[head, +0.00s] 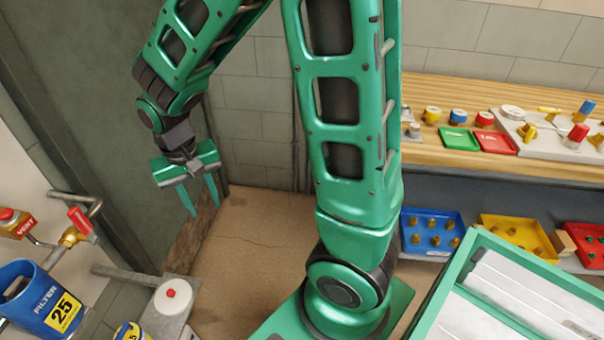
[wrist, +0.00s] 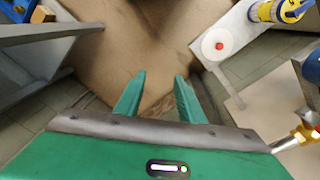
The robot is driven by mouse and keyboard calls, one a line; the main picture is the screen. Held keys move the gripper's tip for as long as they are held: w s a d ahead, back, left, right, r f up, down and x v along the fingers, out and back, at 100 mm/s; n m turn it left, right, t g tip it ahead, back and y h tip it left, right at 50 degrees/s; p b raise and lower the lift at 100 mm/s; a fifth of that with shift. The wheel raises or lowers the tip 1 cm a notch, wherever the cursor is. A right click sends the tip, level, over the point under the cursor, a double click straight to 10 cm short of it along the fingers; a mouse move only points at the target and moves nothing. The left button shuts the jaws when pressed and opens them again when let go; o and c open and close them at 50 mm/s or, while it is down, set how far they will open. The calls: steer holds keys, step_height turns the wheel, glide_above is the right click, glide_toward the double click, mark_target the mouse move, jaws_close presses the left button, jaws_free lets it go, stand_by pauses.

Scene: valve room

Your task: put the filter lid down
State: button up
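The filter lid (head: 174,295), a white disc with a red knob, lies on a grey ledge (head: 160,322) at the lower left of the head view. It also shows in the wrist view (wrist: 211,51), at the upper right. My gripper (head: 203,207) is up and away from the lid, pointing down. Its two green fingers stand apart with nothing between them, as the wrist view (wrist: 160,78) also shows. The blue filter housing (head: 32,312), labelled FILTER 25, stands left of the lid; its top looks open.
A red-handled valve (head: 76,228) and pipes are on the left wall. A yellow-and-blue can (head: 128,332) stands near the lid. A wooden bench (head: 440,95) with fittings and coloured trays is at the right. Brown floor lies clear below my gripper.

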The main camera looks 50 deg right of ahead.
steer(key=s+d+r+m, duration=0.1)
steer(key=s+d+r, duration=0.35)
steer(key=d, duration=0.25)
steer(key=s+d+r+m, duration=0.1)
steer(key=s+d+r, duration=0.2)
steer(key=s+d, duration=0.4)
steer(key=s+d+r+m+y, duration=0.1)
steer(key=s+d, duration=0.2)
steer(key=s, duration=0.6)
steer(key=shift+d+r, duration=0.3)
